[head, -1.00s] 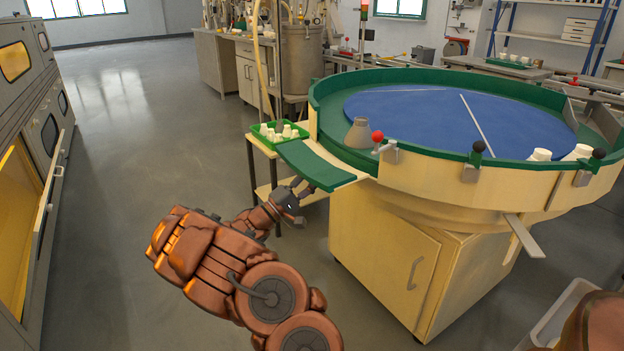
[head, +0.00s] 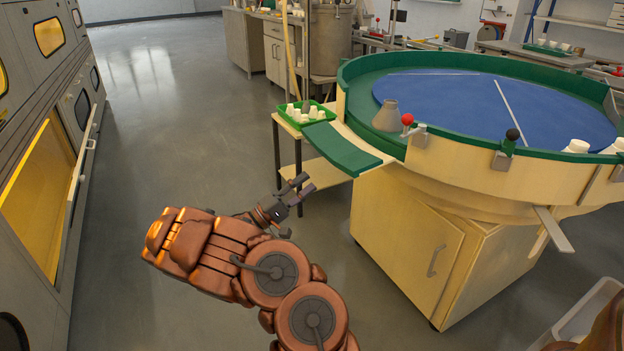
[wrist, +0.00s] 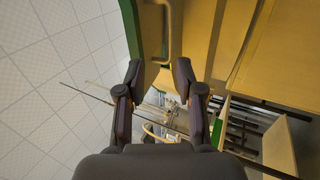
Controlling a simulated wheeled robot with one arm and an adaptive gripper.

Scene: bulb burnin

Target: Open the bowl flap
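The bowl flap (head: 340,149) is a green-topped panel with a cream edge. It reaches outward from the left side of the large round feeder bowl (head: 446,156), sloping down and away from the rim. A grey cone-shaped part (head: 387,115) and a red-knobbed lever (head: 408,121) are on the rim beside it. My gripper (head: 306,186) is below and left of the flap, apart from it, with its fingers spread and nothing between them. In the wrist view my gripper (wrist: 159,76) is also open, with cream and green surfaces beyond its fingertips.
A small table (head: 318,172) with a green tray of white parts (head: 305,113) stands behind the flap. A cream cabinet (head: 405,245) supports the bowl. Grey machines (head: 82,120) line the left side. The floor between is clear.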

